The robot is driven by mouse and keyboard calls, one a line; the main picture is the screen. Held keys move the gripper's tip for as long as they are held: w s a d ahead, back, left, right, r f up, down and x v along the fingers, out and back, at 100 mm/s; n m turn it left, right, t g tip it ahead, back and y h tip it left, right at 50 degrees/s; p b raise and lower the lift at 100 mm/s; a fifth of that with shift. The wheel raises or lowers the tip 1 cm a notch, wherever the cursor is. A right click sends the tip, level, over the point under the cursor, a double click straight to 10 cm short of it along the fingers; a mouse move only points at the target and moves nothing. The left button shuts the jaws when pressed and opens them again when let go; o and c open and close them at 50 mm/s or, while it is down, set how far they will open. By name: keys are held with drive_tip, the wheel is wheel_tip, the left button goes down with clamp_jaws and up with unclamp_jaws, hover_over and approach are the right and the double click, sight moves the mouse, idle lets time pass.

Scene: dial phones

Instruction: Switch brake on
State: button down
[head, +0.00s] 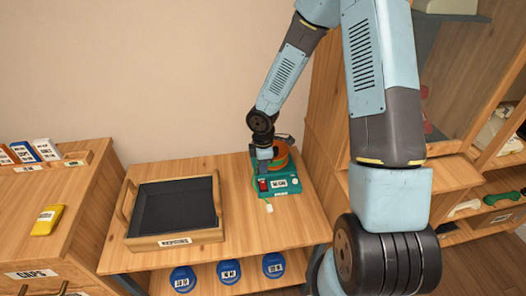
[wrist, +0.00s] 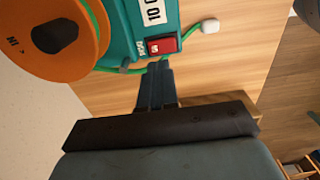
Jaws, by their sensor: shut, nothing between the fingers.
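A teal box (head: 284,184) with a white label stands on the wooden table, with an orange spool (head: 281,158) at its back. In the wrist view the teal box (wrist: 118,30), the orange spool (wrist: 55,38) and a red rocker switch (wrist: 163,46) show at the top. The red switch (head: 263,185) is on the left of the box front in the head view. Small text beside the switch is too small to read surely. My gripper (wrist: 158,68) is shut and empty, its fingertips just beside the red switch; contact cannot be told.
A black-lined wooden tray (head: 175,207) stands left of the box. A pale plug (head: 269,208) on a green cord lies in front. Blue round items (head: 228,270) are on the shelf below. A wooden shelf unit (head: 330,120) stands close on the right.

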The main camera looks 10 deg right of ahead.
wheel_tip(320, 180, up, 8)
hover_over(262, 181)
drive_tip(key=s, duration=0.1)
drive_tip(key=shift+s+d+f, duration=0.1)
drive_tip(key=shift+f, duration=0.05)
drive_tip(key=shift+f, duration=0.1)
idle(0.4)
drive_tip(key=shift+w, duration=0.45)
idle(0.3)
wheel_tip(262, 181, down, 14)
drive_tip(key=shift+r, duration=0.1)
idle(0.7)
drive_tip(key=shift+s, duration=0.2)
idle(0.5)
drive_tip(key=shift+s+r, duration=0.2)
drive_tip(key=shift+s, duration=0.3)
